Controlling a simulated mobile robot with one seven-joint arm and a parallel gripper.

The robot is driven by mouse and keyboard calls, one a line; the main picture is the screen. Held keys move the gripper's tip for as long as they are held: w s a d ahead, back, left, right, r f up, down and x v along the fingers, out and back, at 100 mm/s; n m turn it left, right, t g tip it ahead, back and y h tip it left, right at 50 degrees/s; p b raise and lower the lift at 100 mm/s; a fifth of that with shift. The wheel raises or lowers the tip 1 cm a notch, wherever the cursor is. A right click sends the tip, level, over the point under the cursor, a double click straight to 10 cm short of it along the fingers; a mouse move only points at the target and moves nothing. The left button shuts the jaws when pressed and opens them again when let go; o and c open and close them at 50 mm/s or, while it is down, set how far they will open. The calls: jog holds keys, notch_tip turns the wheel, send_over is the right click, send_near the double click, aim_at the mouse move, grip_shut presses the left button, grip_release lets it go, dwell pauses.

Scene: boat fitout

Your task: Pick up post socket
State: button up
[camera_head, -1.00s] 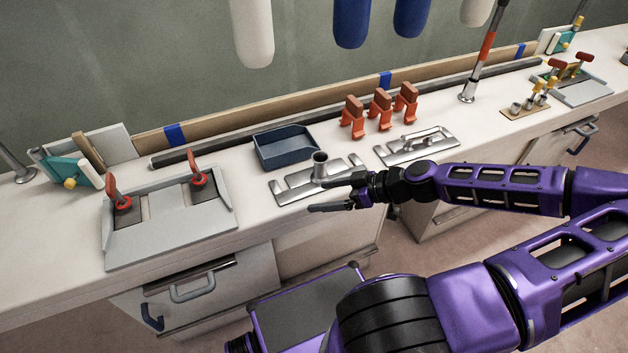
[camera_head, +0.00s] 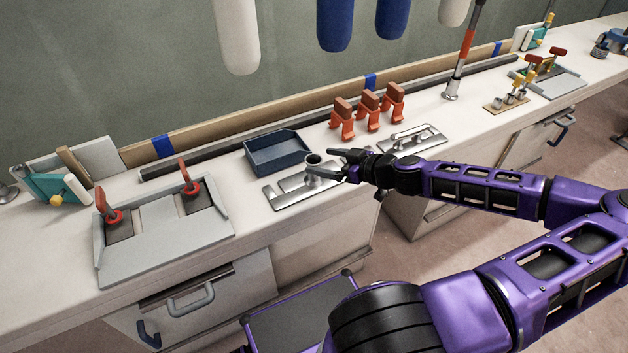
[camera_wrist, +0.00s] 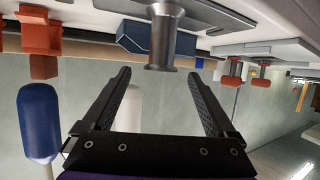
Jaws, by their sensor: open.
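The post socket (camera_head: 313,160) is a grey metal tube with a flared rim, standing upright on a flat metal holder plate (camera_head: 282,195) on the counter. It also shows in the wrist view (camera_wrist: 172,40), upside down there, ahead of my fingers. My gripper (camera_head: 322,161) is open and reaches in from the right at the socket's upper part. In the wrist view my gripper (camera_wrist: 160,74) has its two black fingers spread, with the socket's rim lined up between the tips. Nothing is held. I cannot tell whether a finger touches the socket.
A dark blue open bin (camera_head: 277,152) stands just behind the holder plate. Several orange clamps (camera_head: 368,112) stand behind a second metal plate (camera_head: 412,140) to the right. A grey tray with red-handled toggles (camera_head: 165,225) lies to the left. White and blue fenders (camera_head: 236,35) hang above.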

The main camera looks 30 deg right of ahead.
aim_at(309, 159)
jog(key=shift+b+x, duration=0.3)
jog(key=shift+x, duration=3.3)
jog(key=shift+s+f, duration=0.1)
grip_shut()
